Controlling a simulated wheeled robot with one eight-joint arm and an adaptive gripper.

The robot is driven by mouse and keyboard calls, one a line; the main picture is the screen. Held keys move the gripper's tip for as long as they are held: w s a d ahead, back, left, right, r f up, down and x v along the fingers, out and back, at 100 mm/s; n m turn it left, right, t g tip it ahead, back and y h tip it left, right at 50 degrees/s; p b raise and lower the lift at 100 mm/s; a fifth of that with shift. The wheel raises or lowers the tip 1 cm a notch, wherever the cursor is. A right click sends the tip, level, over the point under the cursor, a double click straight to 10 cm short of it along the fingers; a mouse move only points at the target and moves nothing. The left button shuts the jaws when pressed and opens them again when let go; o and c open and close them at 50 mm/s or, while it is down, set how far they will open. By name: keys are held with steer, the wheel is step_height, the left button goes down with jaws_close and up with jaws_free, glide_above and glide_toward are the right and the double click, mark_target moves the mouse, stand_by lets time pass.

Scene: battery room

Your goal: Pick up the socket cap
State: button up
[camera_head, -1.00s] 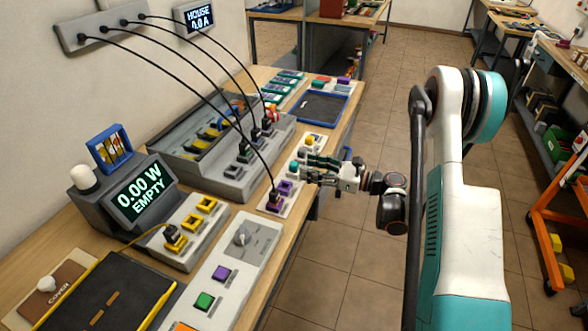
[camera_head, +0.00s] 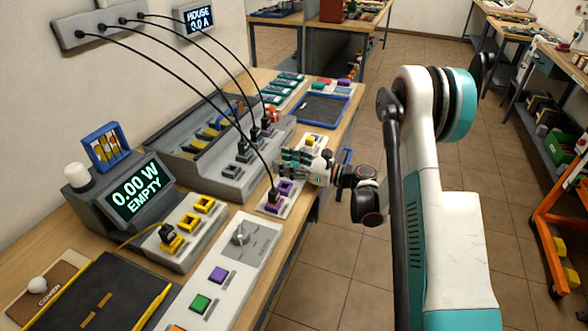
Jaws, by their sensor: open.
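A pale socket strip (camera_head: 267,208) lies along the bench's right edge. It carries a yellow block (camera_head: 313,140) at its far end, a purple socket (camera_head: 285,187) and a dark plug (camera_head: 274,196) on a purple socket at its near end. I cannot tell for certain which piece is the socket cap; a small teal piece between the yellow block and purple socket is now hidden by my gripper. My gripper (camera_head: 283,163) is open over the middle of the strip, fingers pointing left. I see nothing held; contact with the strip is unclear.
A black cable (camera_head: 236,122) runs from the wall down to the plug, just left of my gripper. A grey stepped socket block (camera_head: 231,176) stands to the left. A blue-rimmed tray (camera_head: 349,106) lies beyond.

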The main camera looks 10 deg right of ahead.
steer(key=c, duration=1)
steer(key=shift+c, duration=0.2)
